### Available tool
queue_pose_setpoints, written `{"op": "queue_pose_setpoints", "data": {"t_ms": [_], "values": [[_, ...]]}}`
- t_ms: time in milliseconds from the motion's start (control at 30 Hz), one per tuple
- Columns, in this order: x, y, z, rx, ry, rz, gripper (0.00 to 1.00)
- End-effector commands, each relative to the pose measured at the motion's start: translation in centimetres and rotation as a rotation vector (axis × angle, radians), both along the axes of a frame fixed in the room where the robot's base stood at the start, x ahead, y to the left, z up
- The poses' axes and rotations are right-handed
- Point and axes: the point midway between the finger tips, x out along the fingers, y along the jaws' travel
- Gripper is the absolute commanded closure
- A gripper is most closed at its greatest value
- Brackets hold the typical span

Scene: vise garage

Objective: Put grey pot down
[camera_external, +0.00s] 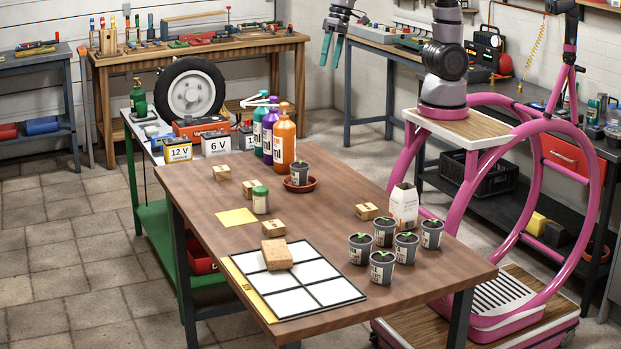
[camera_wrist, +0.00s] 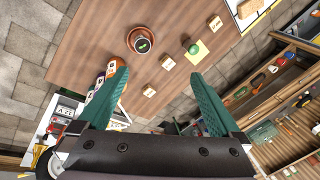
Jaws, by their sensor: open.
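A grey pot (camera_external: 299,173) with a small green seedling stands upright in a terracotta saucer (camera_external: 313,184) near the table's far side. In the wrist view the grey pot (camera_wrist: 142,46) shows from above in the saucer (camera_wrist: 139,29), beyond the fingertips. My gripper (camera_external: 332,50) is high above and behind the table, with its teal fingers apart. In the wrist view my gripper (camera_wrist: 160,78) is open, with nothing between the fingers. It is clear of the pot. Several similar grey pots (camera_external: 381,270) with seedlings stand grouped at the table's right.
A white bag (camera_external: 403,207), small cardboard boxes (camera_external: 367,211), a green-lidded jar (camera_external: 260,201) and a white gridded board (camera_external: 312,272) with a brown block (camera_external: 277,254) occupy the brown table (camera_external: 200,203).

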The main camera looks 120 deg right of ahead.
Motion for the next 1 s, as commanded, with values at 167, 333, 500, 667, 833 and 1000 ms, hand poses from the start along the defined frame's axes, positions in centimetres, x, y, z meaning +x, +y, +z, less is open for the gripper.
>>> {"op": "queue_pose_setpoints", "data": {"t_ms": [167,333,500,667,833,1000], "values": [[-5.9,2.4,5.9,-0.046,-0.145,0.178,0.0],[-11.6,4.2,9.2,-0.089,-0.27,0.339,0.0],[-15.6,5.1,10.5,-0.12,-0.36,0.452,0.0],[-17.1,5.5,10.8,-0.134,-0.394,0.496,0.0],[-17.2,5.5,10.8,-0.135,-0.396,0.502,0.0],[-17.2,5.5,10.8,-0.135,-0.396,0.501,0.0]]}}
